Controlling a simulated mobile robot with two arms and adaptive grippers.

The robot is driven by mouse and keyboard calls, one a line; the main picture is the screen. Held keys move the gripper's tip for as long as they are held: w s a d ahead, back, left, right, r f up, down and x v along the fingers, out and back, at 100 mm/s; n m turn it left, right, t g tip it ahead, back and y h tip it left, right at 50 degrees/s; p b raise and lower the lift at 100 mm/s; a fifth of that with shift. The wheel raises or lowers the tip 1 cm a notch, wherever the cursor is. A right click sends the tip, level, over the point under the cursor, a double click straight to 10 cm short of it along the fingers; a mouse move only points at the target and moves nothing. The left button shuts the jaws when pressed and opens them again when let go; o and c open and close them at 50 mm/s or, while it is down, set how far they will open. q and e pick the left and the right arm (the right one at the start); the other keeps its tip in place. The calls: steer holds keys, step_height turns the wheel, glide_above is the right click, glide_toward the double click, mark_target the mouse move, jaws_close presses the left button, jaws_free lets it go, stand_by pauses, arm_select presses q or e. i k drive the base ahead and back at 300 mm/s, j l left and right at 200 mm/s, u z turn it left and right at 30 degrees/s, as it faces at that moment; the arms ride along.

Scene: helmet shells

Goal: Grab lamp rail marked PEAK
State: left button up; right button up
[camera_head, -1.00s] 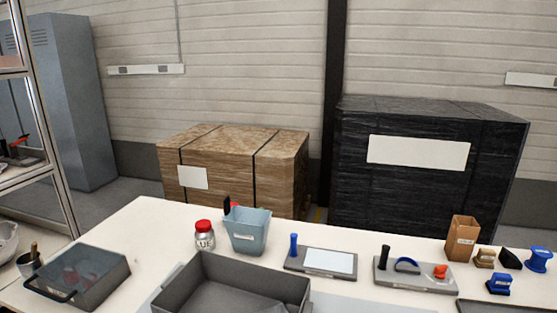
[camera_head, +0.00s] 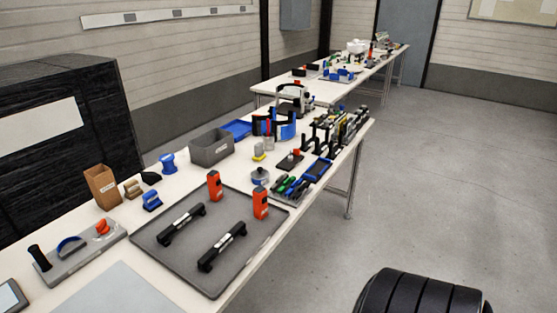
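Two black bars with raised ends and small white labels lie on a dark grey mat on the near table; they look like lamp rails. One bar (camera_head: 182,223) lies farther left, the other bar (camera_head: 222,247) nearer the table's front edge. Their labels are too small to read, so I cannot tell which is marked PEAK. The dark grey mat (camera_head: 177,263) also carries two upright orange devices, the left one (camera_head: 214,186) and the right one (camera_head: 261,202). Neither of my grippers is in view.
A grey bin (camera_head: 211,148), a cardboard box (camera_head: 101,187) and several tools stand around the mat on the white table (camera_head: 92,233). A second table (camera_head: 262,98) stands behind. Grey floor (camera_head: 440,190) is open at right. A black ribbed object (camera_head: 422,296) shows at the bottom.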

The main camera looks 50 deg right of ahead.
mark_target(203, 263)
steer(key=z, duration=1.2)
steer(key=k+j+z, duration=0.2)
steer(key=z, duration=0.3)
steer(key=k+j+z, duration=0.25)
steer(key=z, duration=0.25)
steer(key=k+j+z, duration=0.15)
steer(key=k+z, duration=0.15)
steer(key=z, duration=0.2)
